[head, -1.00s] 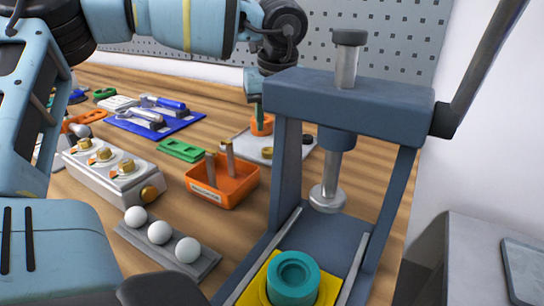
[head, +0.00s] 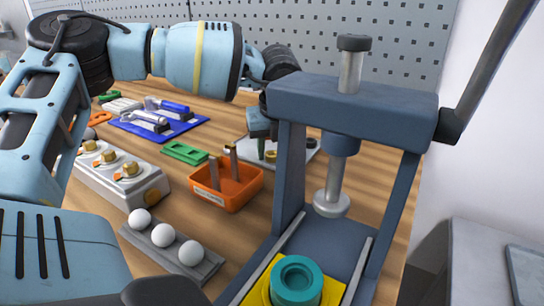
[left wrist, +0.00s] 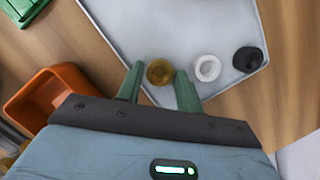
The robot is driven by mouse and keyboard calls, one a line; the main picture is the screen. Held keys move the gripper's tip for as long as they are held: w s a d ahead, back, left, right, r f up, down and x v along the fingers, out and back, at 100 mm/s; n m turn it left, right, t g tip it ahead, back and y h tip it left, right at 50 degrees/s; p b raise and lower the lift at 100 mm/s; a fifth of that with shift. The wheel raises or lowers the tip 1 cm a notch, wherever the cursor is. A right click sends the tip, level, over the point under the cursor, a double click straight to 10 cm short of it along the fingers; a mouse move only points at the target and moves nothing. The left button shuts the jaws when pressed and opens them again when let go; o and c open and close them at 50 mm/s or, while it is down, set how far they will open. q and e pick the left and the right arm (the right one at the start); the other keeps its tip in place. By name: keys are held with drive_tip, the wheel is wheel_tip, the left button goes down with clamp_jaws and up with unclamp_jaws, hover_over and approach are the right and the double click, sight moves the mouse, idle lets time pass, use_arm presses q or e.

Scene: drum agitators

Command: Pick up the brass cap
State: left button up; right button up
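The brass cap (left wrist: 159,72) lies on a pale tray (left wrist: 115,18) in the left wrist view, at the left of a row with a white cap (left wrist: 207,68) and a black cap (left wrist: 248,59). My left gripper (left wrist: 160,73) is open, with one green finger on each side of the brass cap and small gaps visible. In the head view, my left gripper (head: 264,148) is over the tray (head: 243,148), beside the press frame. The brass cap shows there as a small dark gold shape (head: 270,156), partly hard to make out. My right gripper is not in view.
A blue-grey press (head: 350,105) stands close to the right of my left gripper, with a teal cup (head: 296,283) at its base. An orange bin (head: 232,193) is in front of the tray. White balls on a grey rack (head: 172,262) are nearer.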

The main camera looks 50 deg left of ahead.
sight(272, 155)
use_arm(q)
drive_tip(key=c, duration=0.7)
drive_tip(key=shift+o, duration=0.2)
drive_tip(key=shift+r, duration=0.15)
wheel_tip(272, 155, up, 18)
drive_tip(key=p, duration=0.1)
